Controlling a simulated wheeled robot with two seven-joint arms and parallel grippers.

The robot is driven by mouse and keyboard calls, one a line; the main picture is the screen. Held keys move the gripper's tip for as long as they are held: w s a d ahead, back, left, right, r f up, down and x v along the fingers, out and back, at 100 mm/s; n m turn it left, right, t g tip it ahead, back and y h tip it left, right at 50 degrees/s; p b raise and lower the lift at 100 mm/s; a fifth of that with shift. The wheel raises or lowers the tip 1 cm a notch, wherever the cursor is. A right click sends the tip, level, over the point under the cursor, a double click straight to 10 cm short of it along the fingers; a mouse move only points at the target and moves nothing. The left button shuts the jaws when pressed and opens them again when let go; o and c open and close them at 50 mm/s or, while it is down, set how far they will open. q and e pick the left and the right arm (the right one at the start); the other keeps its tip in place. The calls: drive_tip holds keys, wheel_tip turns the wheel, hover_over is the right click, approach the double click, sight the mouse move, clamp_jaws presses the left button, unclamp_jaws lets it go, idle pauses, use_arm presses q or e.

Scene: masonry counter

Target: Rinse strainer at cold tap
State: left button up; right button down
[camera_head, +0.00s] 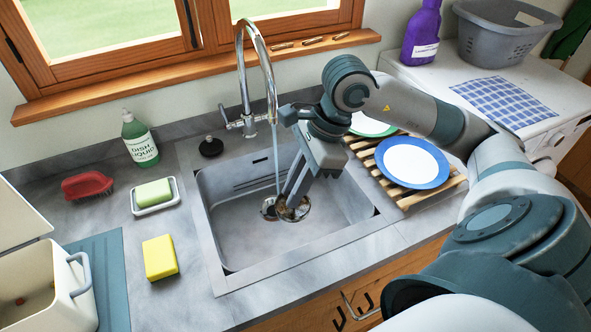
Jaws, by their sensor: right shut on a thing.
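My right gripper (289,201) reaches down into the steel sink (240,248) and is shut on the strainer (297,213), a small round metal piece with brownish bits in it. The strainer is low over the sink floor, at the right of the water stream; I cannot tell whether it touches the floor. Another round metal shape, apparently the drain (267,208), shows just left of it, partly hidden. The chrome tap (243,75) arches over the sink, and a thin stream of water (276,160) runs from its spout. My left gripper is out of view.
Left of the sink are a dish liquid bottle (140,142), red brush (87,186), soap (154,193) on a dish, yellow sponge (160,257) and white bin (35,285). A black plug (211,147) sits behind. A wooden rack (446,188) with plates (413,162) stands right.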

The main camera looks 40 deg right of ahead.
drive_tip(key=w+d+f, duration=0.1)
drive_tip(key=w+d, duration=0.1)
drive_tip(key=w, duration=0.4)
drive_tip(key=w+d+f+b, duration=0.1)
drive_tip(key=w+d, duration=0.2)
drive_tip(key=w, duration=0.3)
drive_tip(key=shift+f, duration=0.35)
idle(0.4)
drive_tip(key=shift+s+d+b, duration=0.1)
drive_tip(key=shift+d+b, duration=0.3)
drive_tip(key=shift+b, duration=0.1)
drive_tip(key=shift+s+d, duration=0.1)
drive_tip(key=shift+d, duration=0.1)
drive_tip(key=shift+a, duration=0.15)
idle(0.8)
drive_tip(key=shift+w+a, duration=0.2)
drive_tip(key=shift+a, duration=0.2)
